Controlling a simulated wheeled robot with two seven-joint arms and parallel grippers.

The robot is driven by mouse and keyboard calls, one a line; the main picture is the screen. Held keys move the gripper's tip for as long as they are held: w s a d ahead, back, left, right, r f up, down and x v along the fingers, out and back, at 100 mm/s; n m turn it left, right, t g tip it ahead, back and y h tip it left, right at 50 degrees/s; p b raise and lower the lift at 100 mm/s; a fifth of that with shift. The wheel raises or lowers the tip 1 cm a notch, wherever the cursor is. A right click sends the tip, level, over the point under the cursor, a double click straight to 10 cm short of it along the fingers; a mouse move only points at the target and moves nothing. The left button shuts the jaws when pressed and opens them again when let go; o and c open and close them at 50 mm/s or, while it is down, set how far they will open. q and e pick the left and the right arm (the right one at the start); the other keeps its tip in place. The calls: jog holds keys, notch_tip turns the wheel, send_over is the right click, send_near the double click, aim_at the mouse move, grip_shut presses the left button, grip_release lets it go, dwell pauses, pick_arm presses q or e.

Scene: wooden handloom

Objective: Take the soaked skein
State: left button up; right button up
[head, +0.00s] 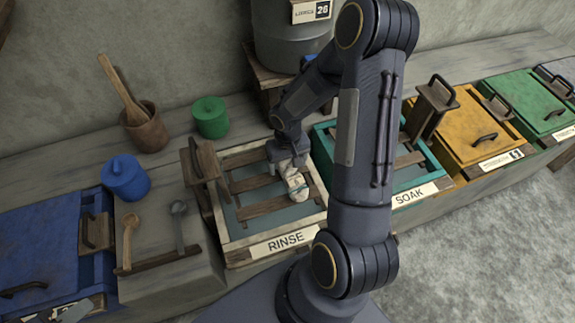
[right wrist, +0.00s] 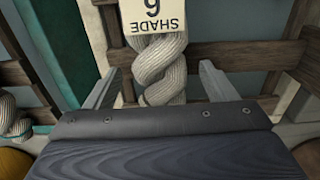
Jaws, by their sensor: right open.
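A whitish twisted skein (head: 296,183) lies over the wooden slats of the basin labelled RINSE (head: 231,236). My right gripper (head: 287,158) is directly above its far end. In the right wrist view, the skein (right wrist: 161,72) shows between the two open fingers of the right gripper (right wrist: 158,85), with gaps on both sides. A tag reading SHADE 6 (right wrist: 155,14) covers its upper part. The basin labelled SOAK (head: 437,180) is teal and partly hidden behind my arm. My left gripper is not in view.
Another pale skein (right wrist: 12,118) shows at the left edge of the wrist view. Wooden posts (head: 203,165) and (head: 433,105) stand by the basins. Lidded yellow (head: 465,130) and green boxes (head: 520,95) stand right.

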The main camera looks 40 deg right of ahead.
jog(key=shift+f, duration=0.4)
jog(key=c, duration=1.1)
jog(key=shift+r, duration=0.1)
jog(key=shift+c, duration=0.2)
